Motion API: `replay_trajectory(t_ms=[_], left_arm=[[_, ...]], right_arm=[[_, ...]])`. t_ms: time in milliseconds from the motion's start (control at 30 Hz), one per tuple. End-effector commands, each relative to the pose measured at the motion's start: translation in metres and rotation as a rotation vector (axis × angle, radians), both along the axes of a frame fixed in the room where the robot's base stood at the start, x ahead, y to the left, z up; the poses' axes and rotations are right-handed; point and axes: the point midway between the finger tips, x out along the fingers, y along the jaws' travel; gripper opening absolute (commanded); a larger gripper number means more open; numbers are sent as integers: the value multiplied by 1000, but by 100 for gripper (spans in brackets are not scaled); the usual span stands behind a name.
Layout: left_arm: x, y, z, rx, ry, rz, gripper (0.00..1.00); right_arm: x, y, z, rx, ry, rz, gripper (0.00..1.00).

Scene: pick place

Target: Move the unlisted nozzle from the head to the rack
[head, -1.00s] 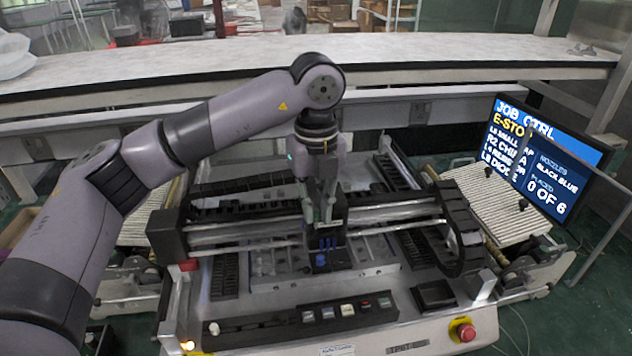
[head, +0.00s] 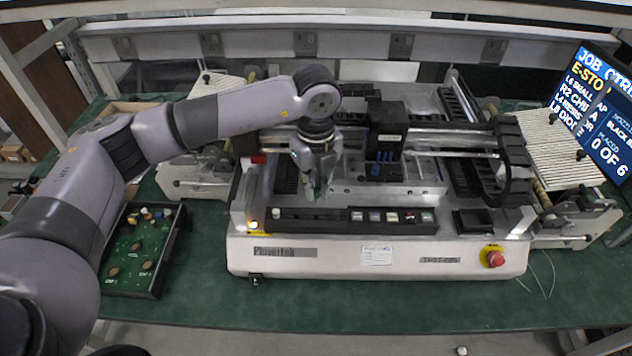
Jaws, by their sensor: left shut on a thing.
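My right gripper is out of view.
A green board in a black tray (head: 155,270) lies at the left. A monitor (head: 598,115) at the right shows "NOZZLES BLACK BLUE" and "PLACED 0 OF 6". A red emergency button (head: 494,257) is at the front right. The green table (head: 380,305) is clear in front.

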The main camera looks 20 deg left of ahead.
Motion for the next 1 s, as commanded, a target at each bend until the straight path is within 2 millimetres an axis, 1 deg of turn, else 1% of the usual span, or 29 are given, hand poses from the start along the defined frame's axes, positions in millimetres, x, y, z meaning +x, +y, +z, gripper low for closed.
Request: replay_trajectory(t_ms=[100, 667, 800, 1000], left_arm=[[0, 0, -9, 1, 1, 0, 2], [0, 0, -42, 1, 2, 1, 2], [0, 0, -51, -1, 1, 0, 2], [0, 0, -62, 0, 0, 0, 2]], right_arm=[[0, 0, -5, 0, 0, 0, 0], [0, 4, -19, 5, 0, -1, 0], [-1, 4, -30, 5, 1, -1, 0], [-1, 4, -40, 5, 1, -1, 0]])
